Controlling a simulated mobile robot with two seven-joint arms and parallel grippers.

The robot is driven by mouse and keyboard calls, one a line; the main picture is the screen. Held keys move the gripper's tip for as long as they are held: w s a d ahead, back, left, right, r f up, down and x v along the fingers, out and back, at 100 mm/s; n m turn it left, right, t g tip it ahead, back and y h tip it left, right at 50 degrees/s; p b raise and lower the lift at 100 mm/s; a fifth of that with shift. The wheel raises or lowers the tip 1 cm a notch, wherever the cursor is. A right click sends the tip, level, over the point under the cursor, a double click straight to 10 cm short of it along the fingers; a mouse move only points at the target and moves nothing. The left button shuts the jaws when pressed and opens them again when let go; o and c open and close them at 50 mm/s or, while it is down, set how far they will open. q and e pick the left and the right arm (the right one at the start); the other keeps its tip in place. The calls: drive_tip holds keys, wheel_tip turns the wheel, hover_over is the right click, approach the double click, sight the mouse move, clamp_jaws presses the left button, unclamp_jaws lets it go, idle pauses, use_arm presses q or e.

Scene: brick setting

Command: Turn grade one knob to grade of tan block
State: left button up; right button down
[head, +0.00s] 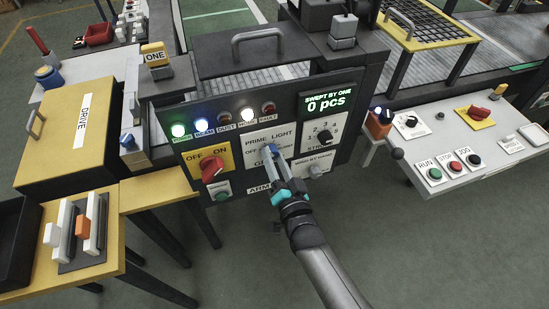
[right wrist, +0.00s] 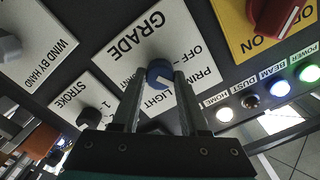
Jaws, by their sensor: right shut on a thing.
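The grade plate (head: 252,143) is in the middle of the control panel, marked PRIME, LIGHT and OFF; my gripper covers part of it in the head view. In the right wrist view the plate (right wrist: 130,45) appears inverted, with its blue knob (right wrist: 160,73) bearing a white mark. My right gripper (head: 272,160) reaches the plate from below right. Its fingers (right wrist: 156,85) are shut on the knob, one on each side. The knob's exact setting is hard to read. I cannot make out a tan block. My left gripper is out of view.
The red OFF/ON knob (head: 211,168) is left of the plate and the stroke knob (head: 323,136) is right of it. Several lamps sit above. The display (head: 325,104) reads "SWEPT BY ONE 0 pcs". A rack of white and orange pieces (head: 85,228) is at left.

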drive_tip(key=shift+c, duration=2.2)
unclamp_jaws()
drive_tip(key=shift+s, duration=0.15)
drive_tip(key=p+v, duration=0.1)
drive_tip(key=v, duration=1.4)
